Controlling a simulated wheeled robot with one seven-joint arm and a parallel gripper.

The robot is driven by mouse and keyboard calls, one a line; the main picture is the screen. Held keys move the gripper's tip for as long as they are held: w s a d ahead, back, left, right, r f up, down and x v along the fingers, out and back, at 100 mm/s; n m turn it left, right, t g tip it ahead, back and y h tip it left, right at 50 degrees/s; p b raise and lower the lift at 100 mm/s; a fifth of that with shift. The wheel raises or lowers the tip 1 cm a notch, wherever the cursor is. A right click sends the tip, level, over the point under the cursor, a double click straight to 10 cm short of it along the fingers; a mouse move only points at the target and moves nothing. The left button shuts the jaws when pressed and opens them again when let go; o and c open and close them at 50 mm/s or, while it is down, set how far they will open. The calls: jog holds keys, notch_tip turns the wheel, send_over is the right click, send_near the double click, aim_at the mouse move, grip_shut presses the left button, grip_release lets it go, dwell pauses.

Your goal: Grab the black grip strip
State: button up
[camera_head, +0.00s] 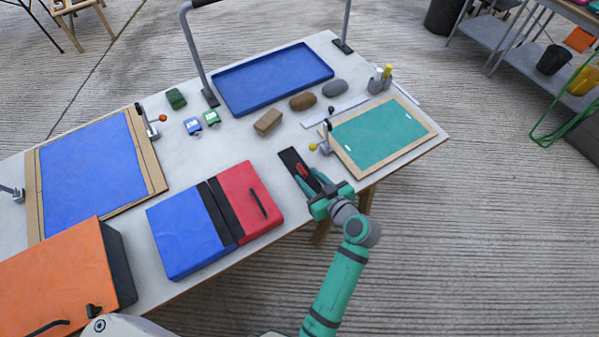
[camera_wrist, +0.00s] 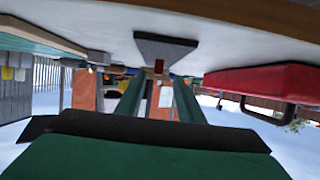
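The black grip strip (camera_head: 289,158) lies flat on the pale table, between the red-and-blue case and the green framed board. A small red piece (camera_head: 302,170) shows at its near part; I cannot tell whether it belongs to the strip. My gripper (camera_head: 313,181) is at the strip's near end, its fingers apart and pointing toward it. In the wrist view, the dark strip (camera_wrist: 165,47) is ahead at the top, with the red piece (camera_wrist: 158,68) below it. My two green fingers (camera_wrist: 157,95) show a gap between them, with nothing clearly held.
The red-and-blue case (camera_head: 185,235) stands left of my gripper. The green framed board (camera_head: 378,137) is close on the right. Brown blocks (camera_head: 268,122), a blue tray (camera_head: 272,78) and an orange case (camera_head: 60,270) share the table. The table's front edge runs under my arm.

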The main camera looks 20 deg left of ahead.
aim_at(302, 169)
jog(key=shift+w+f, duration=0.15)
jog(key=shift+w, duration=0.05)
jog(key=x, duration=0.4)
jog(key=shift+w+a, duration=0.4)
jog(key=shift+w, duration=0.1)
jog(key=shift+s+a, duration=0.15)
jog(key=shift+a, duration=0.05)
grip_shut()
jog(key=shift+d, duration=0.25)
